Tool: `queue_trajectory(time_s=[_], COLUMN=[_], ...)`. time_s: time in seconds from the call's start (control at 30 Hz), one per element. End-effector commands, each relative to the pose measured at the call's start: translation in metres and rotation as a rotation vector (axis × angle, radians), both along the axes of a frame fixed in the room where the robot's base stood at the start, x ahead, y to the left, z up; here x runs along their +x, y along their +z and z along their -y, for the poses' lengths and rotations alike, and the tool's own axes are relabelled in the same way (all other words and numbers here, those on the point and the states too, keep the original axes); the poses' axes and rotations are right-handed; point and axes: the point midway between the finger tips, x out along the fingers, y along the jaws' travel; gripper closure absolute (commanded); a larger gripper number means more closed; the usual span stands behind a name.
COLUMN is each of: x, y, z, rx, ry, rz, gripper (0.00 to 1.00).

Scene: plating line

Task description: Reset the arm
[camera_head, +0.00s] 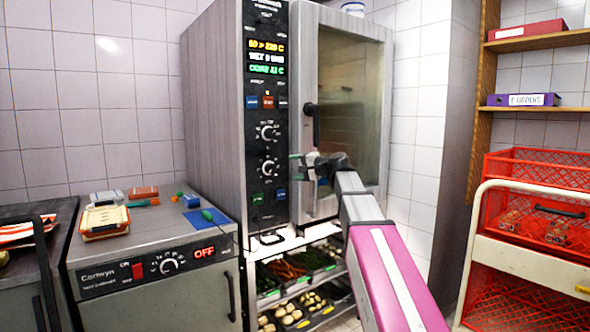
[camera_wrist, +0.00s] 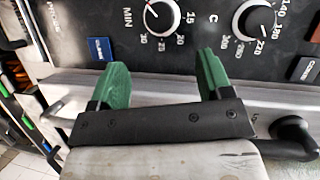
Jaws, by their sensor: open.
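My gripper (camera_head: 302,168) is raised in front of the tall steel oven (camera_head: 215,110), close to its control panel and the left edge of its glass door. In the wrist view my gripper (camera_wrist: 156,78) shows two green fingers spread apart with nothing between them. Beyond the fingers are the oven's panel (camera_wrist: 200,50), with two knobs and a blue button. The oven door (camera_head: 345,75) looks shut. My arm stretches from the lower right up to the oven and hides part of the door's lower area.
Left of the oven is a low steel cabinet (camera_head: 165,292) with a sandwich-like orange box (camera_head: 105,222) and small items on top. Vegetable trays (camera_head: 290,270) sit on shelves under the oven. Red crates (camera_head: 545,170) and a cream drawer unit (camera_head: 525,250) stand at the right.

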Motion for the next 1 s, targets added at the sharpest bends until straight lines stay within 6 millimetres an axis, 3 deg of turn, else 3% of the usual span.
queue_trajectory(time_s=[0.13,0.27,0.47,0.67,0.8,1.0], x=[-0.001,-0.006,-0.025,-0.057,-0.086,-0.138], y=[-0.008,-0.048,-0.154,-0.257,-0.324,-0.408], z=[0.000,0.003,0.015,0.033,0.048,0.073], rx=[-0.013,-0.084,-0.290,-0.508,-0.658,-0.869], ry=[-0.001,-0.007,-0.006,0.022,0.057,0.127], rz=[-0.005,-0.029,-0.100,-0.177,-0.235,-0.320], gripper=[0.28,0.28,0.28,0.28,0.28,0.28])
